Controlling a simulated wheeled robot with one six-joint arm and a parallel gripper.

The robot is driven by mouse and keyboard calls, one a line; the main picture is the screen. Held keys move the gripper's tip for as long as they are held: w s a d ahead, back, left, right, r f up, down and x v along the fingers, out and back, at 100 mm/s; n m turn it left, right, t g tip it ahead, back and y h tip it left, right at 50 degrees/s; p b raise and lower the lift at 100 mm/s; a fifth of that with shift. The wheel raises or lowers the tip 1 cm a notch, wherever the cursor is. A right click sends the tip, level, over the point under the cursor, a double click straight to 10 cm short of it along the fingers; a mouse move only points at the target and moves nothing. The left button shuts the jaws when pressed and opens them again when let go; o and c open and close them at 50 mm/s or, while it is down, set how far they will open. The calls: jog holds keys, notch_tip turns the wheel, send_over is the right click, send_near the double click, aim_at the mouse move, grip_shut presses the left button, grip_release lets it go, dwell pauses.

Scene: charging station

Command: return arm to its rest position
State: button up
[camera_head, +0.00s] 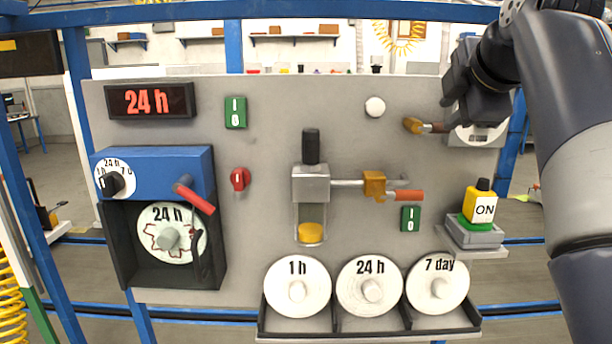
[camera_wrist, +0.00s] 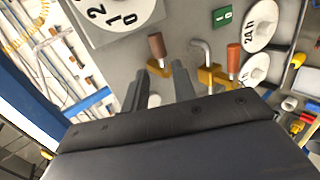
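My gripper (camera_head: 446,88) is at the upper right of the panel in the head view. In the wrist view its two fingers (camera_wrist: 158,84) stand apart with nothing clasped between them. The arm comes down the right side of the head view. A round dial (camera_head: 478,134) behind the gripper is partly hidden.
A tray (camera_head: 370,336) holds three labelled discs. Blue frame posts flank the panel.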

aim_at(436, 128)
jog(key=x, duration=0.8)
jog(key=shift+w+f, duration=0.15)
jog(key=shift+w, duration=0.1)
jog(key=shift+f+y, duration=0.15)
jog(key=shift+y, duration=0.15)
jog(key=shift+s+m+y, duration=0.1)
jog(key=shift+m+y, duration=0.2)
jog(key=shift+m, duration=0.2)
